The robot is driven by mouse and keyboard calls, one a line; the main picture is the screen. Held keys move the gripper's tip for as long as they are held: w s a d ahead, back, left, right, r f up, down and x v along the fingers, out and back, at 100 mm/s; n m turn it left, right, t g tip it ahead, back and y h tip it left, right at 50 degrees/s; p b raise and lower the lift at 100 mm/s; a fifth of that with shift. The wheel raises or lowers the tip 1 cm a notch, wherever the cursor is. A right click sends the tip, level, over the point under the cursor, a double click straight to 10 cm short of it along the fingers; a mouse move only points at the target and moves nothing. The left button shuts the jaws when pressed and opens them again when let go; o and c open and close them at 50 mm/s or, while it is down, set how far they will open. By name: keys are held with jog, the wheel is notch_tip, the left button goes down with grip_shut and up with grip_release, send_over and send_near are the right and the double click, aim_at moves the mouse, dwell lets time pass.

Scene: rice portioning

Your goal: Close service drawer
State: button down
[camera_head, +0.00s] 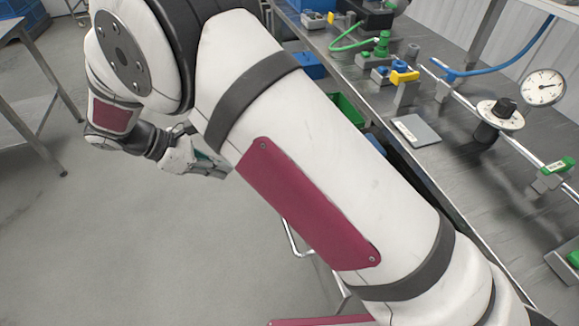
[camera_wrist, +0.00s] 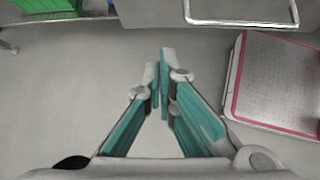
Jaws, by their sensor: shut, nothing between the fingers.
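A silver bar handle (camera_wrist: 240,22), apparently the service drawer's, shows at the top of the wrist view, right of centre. In the head view a pale bar handle (camera_head: 290,240) sticks out left from under my arm. The drawer body is mostly hidden behind my arm, so I cannot tell how far it stands out. My gripper (camera_head: 228,172) hangs over the open floor, left of the bench. In the wrist view my gripper (camera_wrist: 164,58) has its teal fingers together and empty. Its tips are apart from the handle, below and left of it in the picture.
The metal workbench (camera_head: 470,190) runs along the right, with a round gauge (camera_head: 543,87), valves and a grey plate (camera_head: 416,130). A green bin (camera_head: 348,112) and a blue bin (camera_head: 308,65) sit under its edge. The grey floor (camera_head: 130,240) at left is clear.

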jog(key=d+r+x, duration=0.2)
jog(key=x, duration=1.1)
jog(key=shift+w+f, duration=0.2)
jog(key=shift+w, duration=0.15)
jog(key=shift+d, duration=0.2)
jog(key=w+d, duration=0.2)
jog(key=d, duration=0.7)
jog(key=w+d, duration=0.3)
jog(key=d, duration=0.6)
jog(key=w+d, duration=0.2)
jog(key=d, duration=0.8)
jog(key=shift+w, duration=0.4)
jog(key=shift+d, duration=0.1)
jog(key=shift+r, duration=0.1)
jog(key=a, duration=0.2)
jog(key=s+a, duration=0.1)
jog(key=a, duration=0.1)
jog(key=shift+a, duration=0.2)
jog(key=p+v, duration=0.1)
jog(key=v, duration=0.9)
